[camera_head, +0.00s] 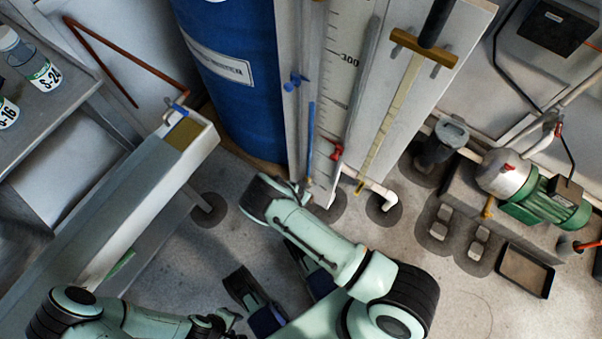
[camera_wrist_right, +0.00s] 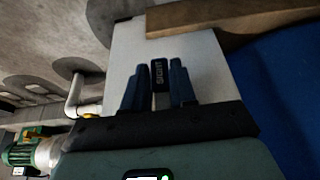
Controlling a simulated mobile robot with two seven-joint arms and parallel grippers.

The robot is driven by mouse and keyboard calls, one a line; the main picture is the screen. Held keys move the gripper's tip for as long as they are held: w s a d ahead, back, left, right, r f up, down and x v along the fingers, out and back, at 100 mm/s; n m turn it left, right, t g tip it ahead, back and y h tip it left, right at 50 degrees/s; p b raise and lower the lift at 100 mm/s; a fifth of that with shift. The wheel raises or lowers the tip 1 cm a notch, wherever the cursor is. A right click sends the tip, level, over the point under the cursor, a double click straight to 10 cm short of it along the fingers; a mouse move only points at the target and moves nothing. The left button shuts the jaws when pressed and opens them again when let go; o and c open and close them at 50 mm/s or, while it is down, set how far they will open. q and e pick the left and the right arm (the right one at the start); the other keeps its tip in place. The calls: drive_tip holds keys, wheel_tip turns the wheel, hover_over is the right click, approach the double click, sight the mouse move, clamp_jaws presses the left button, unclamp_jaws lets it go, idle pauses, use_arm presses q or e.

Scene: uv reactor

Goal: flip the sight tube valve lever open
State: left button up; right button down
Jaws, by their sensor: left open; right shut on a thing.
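The sight tube (camera_head: 311,130) is a thin vertical tube with blue in its lower part, beside a white graduated scale (camera_head: 338,95). In the right wrist view, the dark valve lever (camera_wrist_right: 160,76) carries white lettering and stands between the two dark fingers of my right gripper (camera_wrist_right: 159,72), which is shut on it. In the head view, my right arm reaches to the foot of the sight tube, and its wrist hides most of the lever. I cannot tell the lever's angle to the tube. My left gripper (camera_head: 230,322) is open, low in the picture, away from the tube.
A blue drum (camera_head: 232,70) stands left of the scale. A blue valve (camera_head: 295,81) and a red valve (camera_head: 336,150) sit close by. A green pump (camera_head: 545,200) and a shallow tray (camera_head: 526,270) are at right.

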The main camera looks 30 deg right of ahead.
idle(0.6)
drive_tip(key=c, duration=1)
unclamp_jaws()
drive_tip(key=shift+r, duration=0.1)
use_arm(q)
drive_tip(key=w+d+r+t+p, duration=0.1)
drive_tip(key=w+r+t+p, duration=0.2)
drive_tip(key=w, duration=0.5)
wheel_tip(320, 180, up, 2)
drive_tip(key=shift+m+p, duration=0.3)
drive_tip(key=shift+p, duration=0.3)
use_arm(e)
drive_tip(key=v, duration=1.3)
drive_tip(key=shift+a, duration=0.2)
